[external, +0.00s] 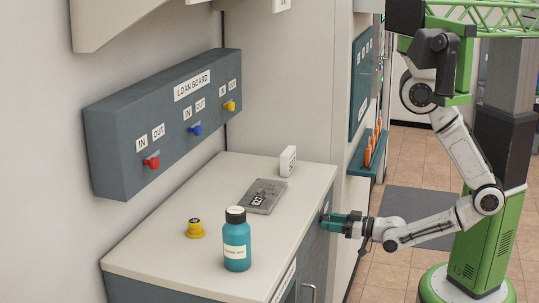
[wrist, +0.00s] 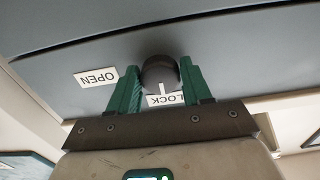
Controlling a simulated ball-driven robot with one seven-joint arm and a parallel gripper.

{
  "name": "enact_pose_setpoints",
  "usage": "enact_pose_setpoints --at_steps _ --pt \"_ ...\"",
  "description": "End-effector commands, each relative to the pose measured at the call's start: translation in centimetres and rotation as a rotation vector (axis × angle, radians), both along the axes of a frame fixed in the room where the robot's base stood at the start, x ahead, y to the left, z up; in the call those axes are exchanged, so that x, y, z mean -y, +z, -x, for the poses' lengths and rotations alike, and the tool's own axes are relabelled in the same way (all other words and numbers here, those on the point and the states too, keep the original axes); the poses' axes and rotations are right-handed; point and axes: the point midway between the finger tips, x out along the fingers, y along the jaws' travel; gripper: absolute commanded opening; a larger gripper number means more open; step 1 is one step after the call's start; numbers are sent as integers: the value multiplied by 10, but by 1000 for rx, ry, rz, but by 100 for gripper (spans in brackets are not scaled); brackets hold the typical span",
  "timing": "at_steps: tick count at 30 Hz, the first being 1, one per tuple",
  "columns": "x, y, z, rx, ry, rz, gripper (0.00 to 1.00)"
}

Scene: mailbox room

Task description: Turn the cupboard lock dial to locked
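The lock dial (wrist: 158,70) is a dark round knob on the grey cupboard front in the wrist view. Its white pointer line points down in the picture, at the LOCK label (wrist: 166,100). The OPEN label (wrist: 96,78) is to the left of the dial; both labels appear upside down. My gripper (wrist: 160,72) has its green fingers on either side of the dial, close against it, and seems shut on it. In the external view my gripper (external: 328,222) is at the cupboard's front face (external: 318,240); the dial is hidden or too small there.
The counter top (external: 160,250) above the cupboard holds a teal bottle (external: 237,245), a yellow knob-like object (external: 195,228), a grey case (external: 264,196) and a white block (external: 288,161). A loan board (external: 165,120) hangs on the wall. Floor (external: 385,265) is open around my base.

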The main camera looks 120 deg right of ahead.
Motion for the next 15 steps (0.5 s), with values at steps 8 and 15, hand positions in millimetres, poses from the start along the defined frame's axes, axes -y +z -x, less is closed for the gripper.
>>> enact_pose_setpoints --at_steps 8,15 --pt "0 0 0 0 0 0 22" --pt "0 2 0 49 1 -48 16"
